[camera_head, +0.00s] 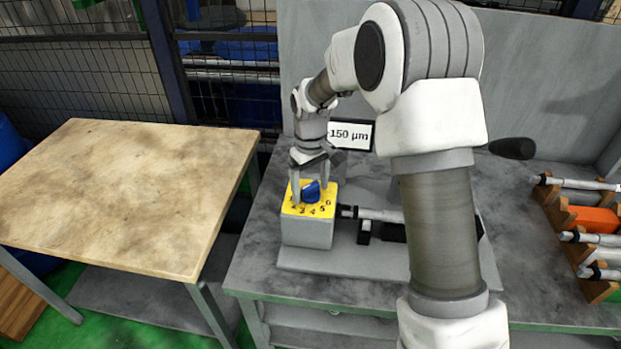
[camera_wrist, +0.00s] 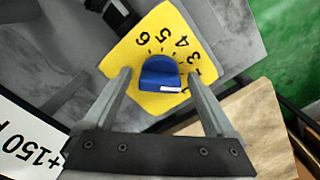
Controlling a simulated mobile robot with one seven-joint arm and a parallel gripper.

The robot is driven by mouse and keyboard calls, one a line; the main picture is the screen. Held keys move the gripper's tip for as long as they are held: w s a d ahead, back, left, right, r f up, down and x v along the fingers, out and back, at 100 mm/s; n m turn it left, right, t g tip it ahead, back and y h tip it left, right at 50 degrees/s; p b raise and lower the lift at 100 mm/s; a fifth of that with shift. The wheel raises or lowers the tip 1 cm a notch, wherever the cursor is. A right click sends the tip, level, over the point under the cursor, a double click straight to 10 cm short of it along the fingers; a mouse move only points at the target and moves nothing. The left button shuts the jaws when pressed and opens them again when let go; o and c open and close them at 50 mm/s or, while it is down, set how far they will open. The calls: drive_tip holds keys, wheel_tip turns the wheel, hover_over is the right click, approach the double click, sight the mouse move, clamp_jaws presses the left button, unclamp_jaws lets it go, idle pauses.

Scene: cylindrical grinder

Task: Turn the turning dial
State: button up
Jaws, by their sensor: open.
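The turning dial is a blue knob (camera_head: 311,191) on the yellow numbered face (camera_head: 290,208) of a grey box (camera_head: 306,233). In the wrist view the knob (camera_wrist: 160,73) sits in the middle of the yellow face (camera_wrist: 150,30), with the numbers around it. My gripper (camera_head: 309,190) points down over the dial. In the wrist view my gripper (camera_wrist: 160,82) is open, with one finger on each side of the knob. Gaps show between the fingers and the knob, so I see no clear contact.
A display (camera_head: 351,134) reading 150 µm stands behind the dial box. A shaft-like workpiece (camera_head: 378,214) extends right of the box. A wooden table (camera_head: 120,190) stands at the left. A rack with several shafts (camera_head: 568,222) is at the right.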

sight(311, 185)
wheel_tip(311, 185, up, 17)
drive_tip(key=p, duration=0.1)
drive_tip(key=shift+r, duration=0.2)
idle(0.3)
drive_tip(key=s+d+r+m+t, duration=0.1)
drive_tip(key=s+d+r+m, duration=0.2)
drive_tip(key=s, duration=0.4)
drive_tip(key=s+d+r+t, duration=0.2)
drive_tip(key=s+d+r, duration=0.2)
drive_tip(key=s, duration=0.2)
drive_tip(key=s+d+f+m+t, duration=0.1)
drive_tip(key=s+d+m, duration=0.1)
drive_tip(key=s, duration=0.5)
drive_tip(key=s+d+f+m+t, duration=0.1)
drive_tip(key=s+d+f, duration=0.1)
drive_tip(key=s, duration=0.6)
drive_tip(key=shift+m+t, duration=0.3)
drive_tip(key=shift+m, duration=0.1)
drive_tip(key=shift+w, duration=0.1)
idle(0.6)
